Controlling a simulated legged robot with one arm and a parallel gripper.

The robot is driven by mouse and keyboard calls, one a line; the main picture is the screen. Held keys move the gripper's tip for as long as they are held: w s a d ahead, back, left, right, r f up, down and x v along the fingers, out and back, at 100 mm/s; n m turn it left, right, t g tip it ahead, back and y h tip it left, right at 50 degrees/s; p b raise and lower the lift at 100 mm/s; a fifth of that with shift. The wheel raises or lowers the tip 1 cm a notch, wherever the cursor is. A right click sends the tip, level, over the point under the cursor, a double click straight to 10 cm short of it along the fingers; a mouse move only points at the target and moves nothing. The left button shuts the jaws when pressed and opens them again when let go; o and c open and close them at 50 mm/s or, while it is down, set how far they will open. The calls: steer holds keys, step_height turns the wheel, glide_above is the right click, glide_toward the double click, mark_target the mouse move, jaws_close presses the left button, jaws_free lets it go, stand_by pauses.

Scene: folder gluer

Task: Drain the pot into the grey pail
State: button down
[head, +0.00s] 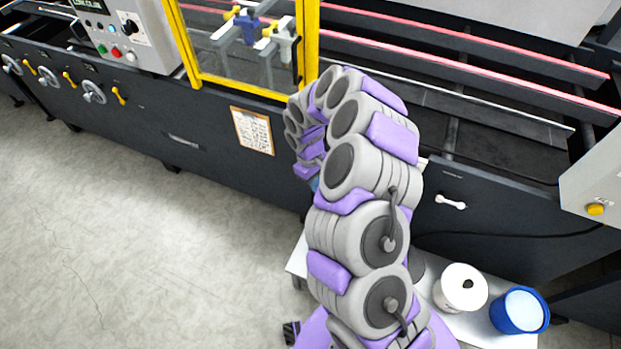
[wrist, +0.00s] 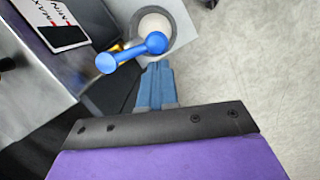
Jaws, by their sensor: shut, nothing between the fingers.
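In the wrist view the pot is probably the grey metal box (wrist: 25,75) at the left, carrying a MIN/MAX label (wrist: 62,22). A blue lever (wrist: 131,53) with rounded ends lies slantwise beside it, with a brass-coloured fitting (wrist: 116,46) partly behind. The grey pail (wrist: 184,32) is beyond the lever, with a pale round area inside; I cannot tell whether that is liquid or the bottom. My gripper (wrist: 157,66) is shut and empty, its blue-grey fingertips just short of the lever's right end. Whether they touch is unclear. In the head view my arm hides the pot and pail.
In the head view a white tub (head: 458,278) and a blue bucket (head: 524,325) with pale contents stand on a white surface (head: 470,333) at lower right. The dark machine side (head: 190,140) runs behind my arm. Open concrete floor (head: 130,240) lies left.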

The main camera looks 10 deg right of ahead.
steer(key=shift+s+d, duration=0.1)
steer(key=shift+s, duration=0.1)
stand_by(0.3)
steer(key=shift+s+d+f+n+p, duration=0.2)
steer(key=shift+s+d+n+p, duration=0.1)
steer(key=shift+s+n+p, duration=0.35)
steer(key=shift+s+f, duration=0.1)
